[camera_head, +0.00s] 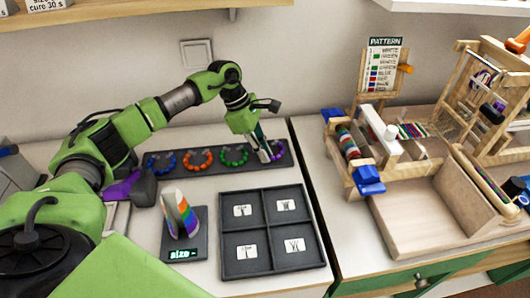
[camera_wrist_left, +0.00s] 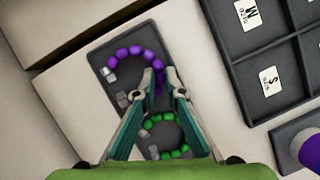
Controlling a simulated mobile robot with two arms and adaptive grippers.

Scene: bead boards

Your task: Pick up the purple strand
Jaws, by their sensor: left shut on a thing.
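The purple strand (camera_wrist_left: 130,51) is an arc of purple beads at the end of a dark board (camera_wrist_left: 172,84). In the head view the purple strand (camera_head: 279,148) lies at the board's right end, partly hidden by my left gripper. My left gripper (camera_head: 264,156) points down over the board there. In the left wrist view the left gripper (camera_wrist_left: 158,92) has its fingertips at one end of the purple arc, shut on its beads. The strand still appears to lie at board level. My right gripper is not in view.
A dark four-compartment tray (camera_head: 226,233) with cards and a rainbow-striped piece (camera_head: 182,215) stand in front. A wooden loom-like frame (camera_head: 372,150) stands on the right table.

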